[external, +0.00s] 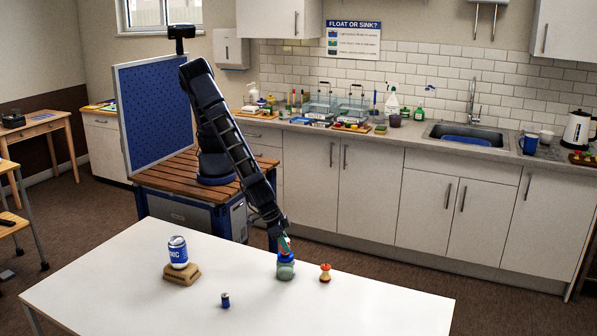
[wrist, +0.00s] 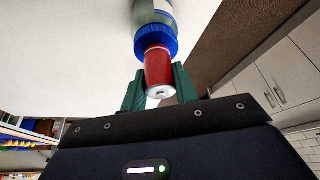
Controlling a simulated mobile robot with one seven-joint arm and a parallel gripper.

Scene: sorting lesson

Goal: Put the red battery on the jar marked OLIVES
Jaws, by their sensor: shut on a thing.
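The red battery (wrist: 158,70) is between the two green fingers of my gripper (wrist: 160,88) in the wrist view. Its far end meets the blue lid of a jar (wrist: 155,38), and it looks touching or nearly so. In the external view my gripper (external: 284,243) is right above this jar (external: 286,270), a greenish glass jar with a blue lid standing on the white table. My gripper is shut on the battery, which the fingers mostly hide there. No lettering on the jar is readable, so I cannot tell whether it says OLIVES.
A small dark blue battery-like cylinder (external: 225,300) stands nearer the front. A red and tan spool-shaped thing (external: 325,273) stands just right of the jar.

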